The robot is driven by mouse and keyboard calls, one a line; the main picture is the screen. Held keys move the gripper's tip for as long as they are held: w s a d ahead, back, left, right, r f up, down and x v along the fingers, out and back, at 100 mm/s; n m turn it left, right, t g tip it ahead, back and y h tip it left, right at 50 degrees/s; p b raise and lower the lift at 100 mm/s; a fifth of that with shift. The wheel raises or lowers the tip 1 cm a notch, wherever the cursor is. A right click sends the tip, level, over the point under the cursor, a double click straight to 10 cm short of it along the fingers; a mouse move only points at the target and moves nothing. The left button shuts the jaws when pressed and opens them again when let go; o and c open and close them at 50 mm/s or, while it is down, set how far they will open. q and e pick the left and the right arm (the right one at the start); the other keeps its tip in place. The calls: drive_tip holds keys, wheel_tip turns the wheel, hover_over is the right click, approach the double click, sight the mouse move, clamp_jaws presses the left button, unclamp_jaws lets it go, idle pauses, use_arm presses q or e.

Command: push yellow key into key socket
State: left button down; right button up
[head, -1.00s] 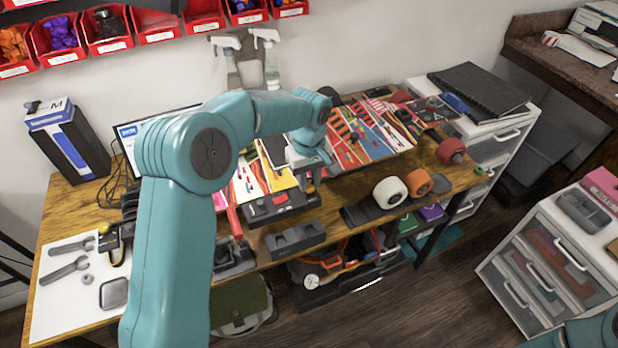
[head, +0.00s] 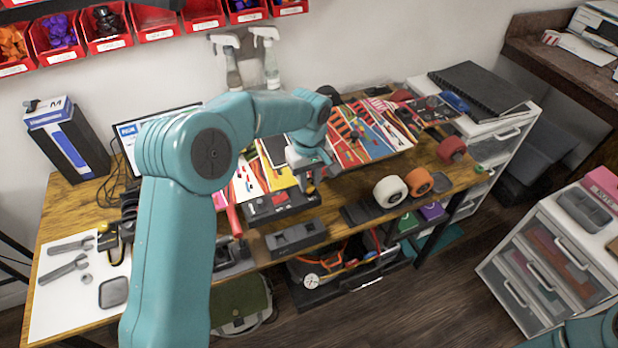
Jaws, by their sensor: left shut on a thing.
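My left gripper (head: 311,182) is small in the head view, over the right end of a dark box with small controls (head: 280,204) near the middle of the workbench. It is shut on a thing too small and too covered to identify. I cannot make out the yellow key or the key socket. I cannot tell whether the gripper or what it holds touches the box. My right gripper is out of view; only a teal piece of my right arm shows at the lower right corner.
A white wheel (head: 389,191) and an orange wheel (head: 418,181) stand to the right. A grey block with a recess (head: 296,238) sits at the front edge. A white sheet with tools (head: 60,300) lies left.

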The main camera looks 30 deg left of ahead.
sight(309, 178)
use_arm(q)
drive_tip(key=shift+f, duration=0.4)
idle(0.3)
drive_tip(key=c, duration=0.6)
unclamp_jaws()
drive_tip(key=shift+o, duration=0.2)
drive_tip(key=shift+r, duration=0.25)
drive_tip(key=shift+r+p, duration=3.15)
drive_tip(key=shift+r, duration=1.2)
drive_tip(key=shift+f, duration=0.1)
